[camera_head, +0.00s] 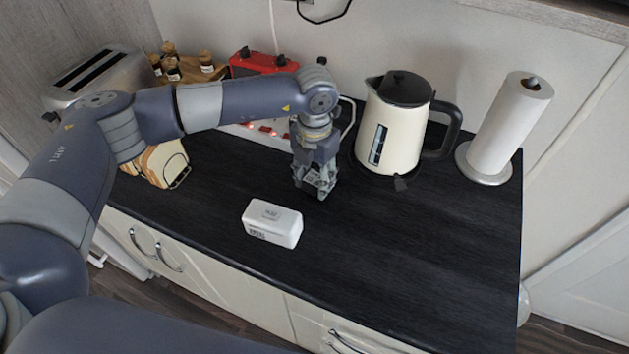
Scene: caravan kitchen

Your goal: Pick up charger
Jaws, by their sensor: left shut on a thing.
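My left gripper (316,188) points down over the dark worktop, in front of the kettle and to its left. Its fingers are shut on a small pale object (312,177), which looks like the charger but is mostly hidden by the fingers. I cannot tell whether it is clear of the worktop. My right gripper is not in view.
A white lidded box (272,222) stands near the front edge of the worktop (400,250). A cream kettle (395,130) and a paper towel roll (510,125) stand behind right. A toaster (100,75), bread slices (160,163) and jars are left. The right front is clear.

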